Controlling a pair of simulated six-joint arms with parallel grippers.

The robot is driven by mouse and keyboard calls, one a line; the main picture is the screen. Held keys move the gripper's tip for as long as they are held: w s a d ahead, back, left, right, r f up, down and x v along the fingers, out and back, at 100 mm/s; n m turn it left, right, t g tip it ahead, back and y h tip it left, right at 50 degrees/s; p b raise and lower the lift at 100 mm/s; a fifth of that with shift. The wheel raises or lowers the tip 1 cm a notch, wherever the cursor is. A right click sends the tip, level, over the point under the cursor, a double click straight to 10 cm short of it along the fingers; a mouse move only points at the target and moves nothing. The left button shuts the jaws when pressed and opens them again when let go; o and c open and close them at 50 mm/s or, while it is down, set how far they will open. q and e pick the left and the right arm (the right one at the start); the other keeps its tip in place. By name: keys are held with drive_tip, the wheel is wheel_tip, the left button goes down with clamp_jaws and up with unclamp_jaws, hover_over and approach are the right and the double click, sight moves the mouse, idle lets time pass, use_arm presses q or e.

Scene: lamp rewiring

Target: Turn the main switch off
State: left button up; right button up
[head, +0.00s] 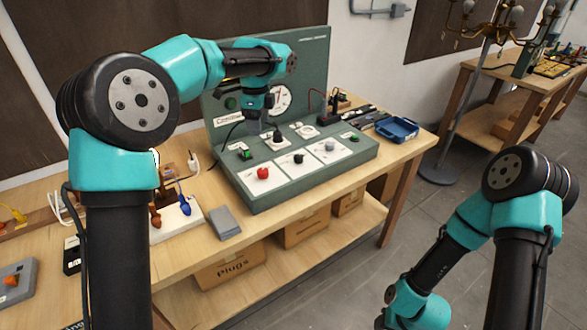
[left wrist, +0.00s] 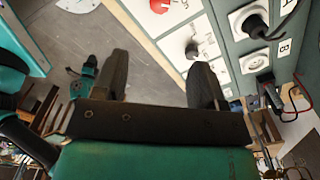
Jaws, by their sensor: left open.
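A green sloped control panel (head: 310,187) stands on the wooden bench. It carries a red knob (head: 263,173), a black knob (head: 298,158) and a pale grey knob (head: 330,145) on white plates. A small green switch (head: 245,154) sits at its left and another (head: 349,137) at its right. I cannot read which one is the main switch. My left gripper (head: 255,128) hangs above the panel's back left part. The left wrist view shows its fingers (left wrist: 160,80) apart and empty, with the red knob (left wrist: 160,4) and black knob (left wrist: 192,48) beyond. My right gripper is out of view.
Black plugs sit in round white sockets (head: 278,142) behind the knobs. An upright green board (head: 312,75) with a dial rises at the back. A blue tray (head: 397,128) is at the right, a grey block (head: 224,222) in front left. Floor lies right of the bench.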

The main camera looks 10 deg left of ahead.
sight(263, 170)
use_arm(q)
drive_tip(key=shift+f, duration=0.1)
idle(0.3)
wheel_tip(263, 170, down, 17)
drive_tip(key=shift+f, duration=0.1)
idle(0.6)
drive_tip(key=shift+c, duration=0.3)
drive_tip(key=c, duration=0.9)
drive_tip(key=shift+o, duration=0.2)
